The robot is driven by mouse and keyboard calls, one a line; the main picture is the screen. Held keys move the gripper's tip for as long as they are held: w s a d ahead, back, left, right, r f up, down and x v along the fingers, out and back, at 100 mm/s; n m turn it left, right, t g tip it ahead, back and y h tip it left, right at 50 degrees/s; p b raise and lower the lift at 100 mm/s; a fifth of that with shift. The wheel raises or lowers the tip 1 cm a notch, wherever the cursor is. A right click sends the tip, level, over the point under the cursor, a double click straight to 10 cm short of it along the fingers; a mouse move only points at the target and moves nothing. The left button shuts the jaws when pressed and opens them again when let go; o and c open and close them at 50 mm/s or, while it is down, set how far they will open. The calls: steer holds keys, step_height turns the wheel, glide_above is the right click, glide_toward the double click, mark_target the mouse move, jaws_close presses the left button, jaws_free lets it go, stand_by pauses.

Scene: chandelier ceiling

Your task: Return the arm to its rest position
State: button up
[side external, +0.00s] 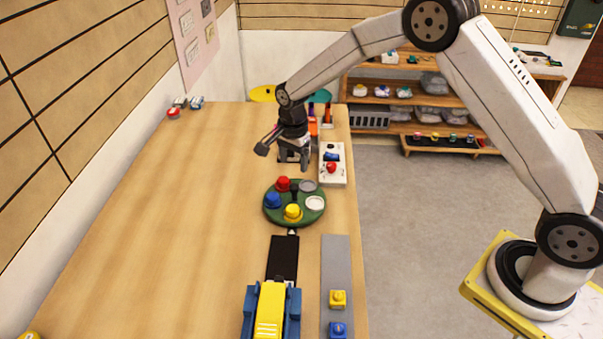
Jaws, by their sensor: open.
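My gripper (294,158) hangs pointing down over the wooden table, behind the round green board. Its jaws are open, and I see nothing held between them. My white arm reaches in from the base at the lower right and bends high above the floor. The green board (293,215) carries a red piece (283,184), a blue piece (273,200) and a yellow piece (292,212). It also has a grey round spot (308,186) and a white round spot (315,203). The gripper is apart from these pieces; its exact height is hard to tell.
A white box with a red button (331,168) stands right of the gripper. A yellow and blue device (269,312) and a grey strip (336,260) with yellow and blue blocks lie in front. Small items stand behind the gripper. The table's left side (170,220) is mostly clear.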

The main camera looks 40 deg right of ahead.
steer(key=shift+s+r, duration=0.1)
stand_by(0.3)
steer(key=s+d+r+n+t, duration=0.1)
steer(key=s+r+n, duration=0.2)
steer(key=s+n, duration=0.4)
steer(key=s+d+r+n+t, duration=0.1)
steer(key=s+n, duration=0.7)
steer(key=s, duration=0.9)
step_height(320, 180, up, 3)
steer(key=shift+s+d+f+t, duration=0.2)
steer(key=shift+d+t, duration=0.1)
steer(key=shift+d, duration=0.45)
